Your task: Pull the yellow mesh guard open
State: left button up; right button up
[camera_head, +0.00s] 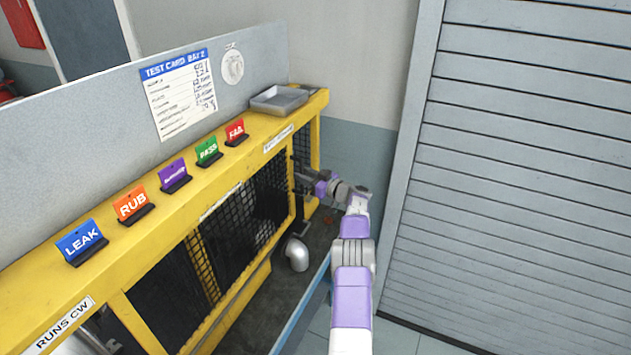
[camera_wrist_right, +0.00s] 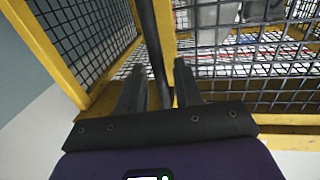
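The yellow-framed black mesh guard is in the front of the yellow bench; its mesh (camera_head: 262,205) shows in the head view. In the right wrist view, mesh in yellow frames (camera_wrist_right: 240,85) fills the upper right, with another mesh panel (camera_wrist_right: 85,40) at the left. A dark upright bar (camera_wrist_right: 151,35), apparently the guard's handle, stands in front of a yellow post. My right gripper (camera_wrist_right: 160,68) has its fingers apart, one on each side of the bar, with a narrow gap at the right finger. It shows small in the head view (camera_head: 304,181). My left gripper is out of view.
Colored signs (camera_head: 174,175) and a grey tray (camera_head: 279,98) sit on the bench top (camera_head: 112,248). A grey slatted shutter (camera_head: 510,170) stands at the right. Some floor (camera_head: 400,338) is clear.

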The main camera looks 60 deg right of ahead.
jog(key=shift+s+a, duration=0.2)
jog(key=shift+s, duration=2.75)
